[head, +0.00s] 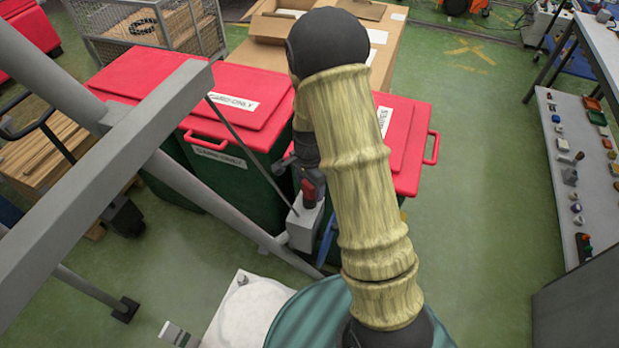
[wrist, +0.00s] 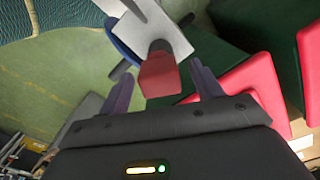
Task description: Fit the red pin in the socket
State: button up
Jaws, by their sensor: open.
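The red pin (head: 309,193) stands at the top of a small grey block (head: 302,228) in the head view. Its lower end is hidden, so I cannot tell how it sits in the block. In the wrist view the red pin (wrist: 160,77) lies between the two fingers, with the grey block (wrist: 160,25) beyond it. My gripper (wrist: 162,72) is open, with a finger on each side of the pin and visible gaps. In the head view my arm partly hides the gripper. I cannot make out a separate socket opening.
Green bins with red lids (head: 232,100) stand close behind the grey block. Grey rails (head: 100,160) cross the left side. A white round-topped object (head: 245,312) is at the front. A shelf of small parts (head: 575,160) is at right. Green floor (head: 485,200) is clear between.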

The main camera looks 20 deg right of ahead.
notch_tip(320, 180, up, 17)
jog(key=b, duration=0.3)
jog(key=shift+r, duration=0.2)
dwell(1.2)
jog(key=s+f+n+t, duration=0.1)
jog(key=s+f+n, duration=0.1)
jog(key=s+n, duration=0.4)
jog(key=s+f+n+t, duration=0.1)
jog(key=s+f+n, duration=0.2)
jog(key=s+n, duration=0.4)
jog(key=shift+s+t, duration=0.3)
jog(key=shift+s, duration=0.3)
jog(key=c, duration=0.6)
jog(key=shift+a, duration=0.1)
jog(key=shift+c, duration=0.2)
